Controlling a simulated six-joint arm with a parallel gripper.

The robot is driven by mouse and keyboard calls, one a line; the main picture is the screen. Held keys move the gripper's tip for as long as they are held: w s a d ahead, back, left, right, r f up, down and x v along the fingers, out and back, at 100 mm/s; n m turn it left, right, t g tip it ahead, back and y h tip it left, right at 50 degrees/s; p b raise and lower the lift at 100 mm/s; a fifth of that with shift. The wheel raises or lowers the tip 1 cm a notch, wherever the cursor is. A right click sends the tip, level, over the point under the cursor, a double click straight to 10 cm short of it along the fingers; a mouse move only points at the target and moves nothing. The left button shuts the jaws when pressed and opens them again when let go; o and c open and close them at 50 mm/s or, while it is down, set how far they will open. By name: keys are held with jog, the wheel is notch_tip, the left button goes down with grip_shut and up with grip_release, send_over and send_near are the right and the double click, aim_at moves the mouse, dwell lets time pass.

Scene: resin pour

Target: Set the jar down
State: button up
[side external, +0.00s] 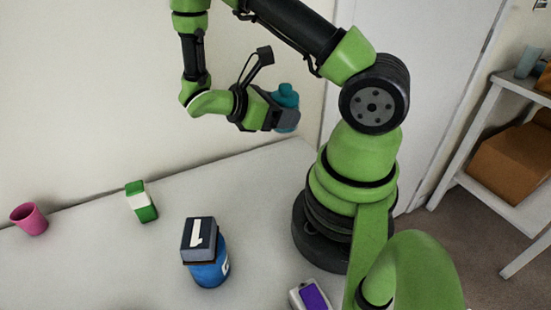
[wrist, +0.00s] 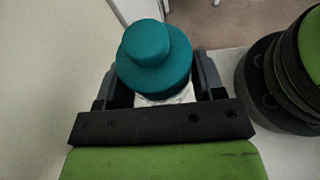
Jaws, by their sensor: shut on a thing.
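The jar (side external: 287,97) is teal with a narrower round top, and it is in my gripper (side external: 284,117) high above the table. In the wrist view the jar (wrist: 153,68) sits between the two dark fingers of my gripper (wrist: 158,82), which are shut on it from both sides. A pale label shows low on the jar, near the gripper's black crossbar. The jar's underside is hidden, and nothing shows touching it from below.
The pale table (side external: 110,275) holds a pink cup (side external: 29,219), a green and white carton (side external: 141,202) and a blue container (side external: 209,268) with a dark grey block (side external: 199,239) on top. A purple-faced device (side external: 312,297) lies at the front edge. A white shelf (side external: 486,200) stands right.

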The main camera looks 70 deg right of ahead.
jog(key=shift+w+d+f+n+t+h, duration=0.1)
jog(key=shift+w+d+n+t+h, duration=0.1)
jog(key=shift+w+n+t+h, duration=0.25)
jog(key=shift+w+d+f+n+t+h, duration=0.1)
jog(key=shift+w+d+n+t+h, duration=0.1)
jog(key=shift+w+n+t+h, duration=0.2)
notch_tip(320, 180, down, 10)
jog(key=shift+w+r, duration=0.1)
jog(key=shift+w, duration=0.05)
jog(key=o, duration=1.1)
